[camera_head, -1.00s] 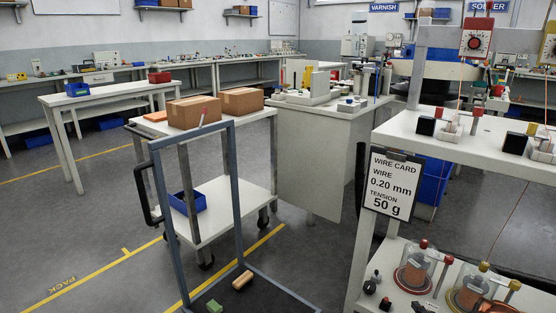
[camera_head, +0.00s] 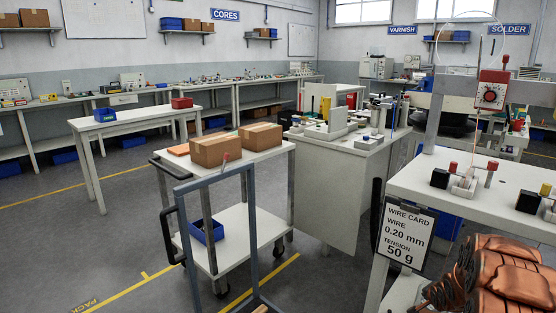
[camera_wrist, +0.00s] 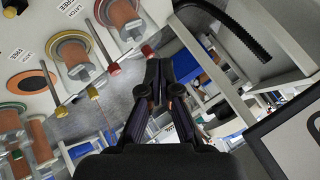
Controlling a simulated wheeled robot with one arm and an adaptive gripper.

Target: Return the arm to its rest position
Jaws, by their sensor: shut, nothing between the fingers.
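My gripper (camera_wrist: 158,82) shows in the wrist view, its black fingers together and empty. It points past the edge of a white shelf board (camera_wrist: 28,62) that fills the left of that view. Open space with floor and furniture lies beyond the fingertips. In the head view I cannot make out the gripper. A large copper-brown form close to the camera covers the lower right there and hides most of the lower shelf.
Copper-wound spools (camera_wrist: 75,58) and red-knobbed posts stand on the board, left of the fingers. A black curved tube (camera_wrist: 232,22) is at upper right. In the head view, a wire card (camera_head: 407,235) hangs on the white bench (camera_head: 480,205). A cart (camera_head: 232,238) carries cardboard boxes (camera_head: 215,150).

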